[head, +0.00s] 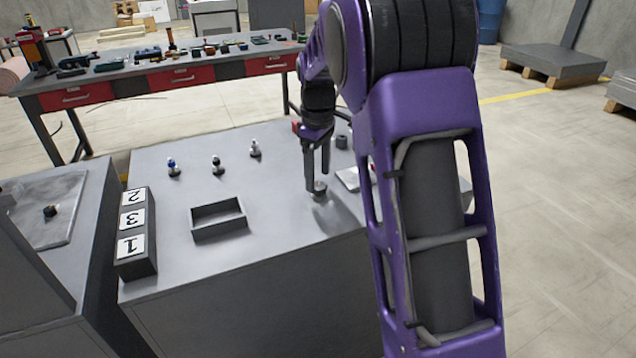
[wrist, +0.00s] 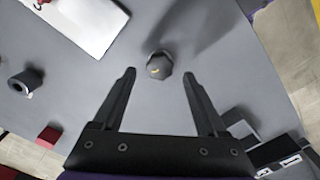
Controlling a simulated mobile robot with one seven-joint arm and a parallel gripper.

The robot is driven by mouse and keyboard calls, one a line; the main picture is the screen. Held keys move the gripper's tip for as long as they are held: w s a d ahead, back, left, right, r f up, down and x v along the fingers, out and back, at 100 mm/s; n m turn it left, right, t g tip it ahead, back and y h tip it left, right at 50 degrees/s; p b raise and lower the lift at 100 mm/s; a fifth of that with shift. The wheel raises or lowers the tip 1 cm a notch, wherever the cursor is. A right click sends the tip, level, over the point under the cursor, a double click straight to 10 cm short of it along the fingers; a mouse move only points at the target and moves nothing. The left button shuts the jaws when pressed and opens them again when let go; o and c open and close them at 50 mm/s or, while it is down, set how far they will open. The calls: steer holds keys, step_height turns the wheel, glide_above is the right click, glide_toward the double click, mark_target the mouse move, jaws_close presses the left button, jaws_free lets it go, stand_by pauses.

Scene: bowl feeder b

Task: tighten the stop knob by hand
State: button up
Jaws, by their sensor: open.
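In the head view the knob (head: 319,187) shows as a small grey piece right by the fingertips of my gripper (head: 317,179), which points down. My gripper is open and holds nothing. I cannot tell how tightly the knob is seated.
Three small upright pegs (head: 217,165) and an empty open tray (head: 205,232) stand left of my gripper. A numbered block (head: 151,263) is at the left edge. A dark cylinder (head: 341,142) and a white sheet (wrist: 90,22) lie nearby. A workbench (head: 125,90) stands behind.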

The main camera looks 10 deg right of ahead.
steer(key=shift+f, duration=1.15)
jaws_close()
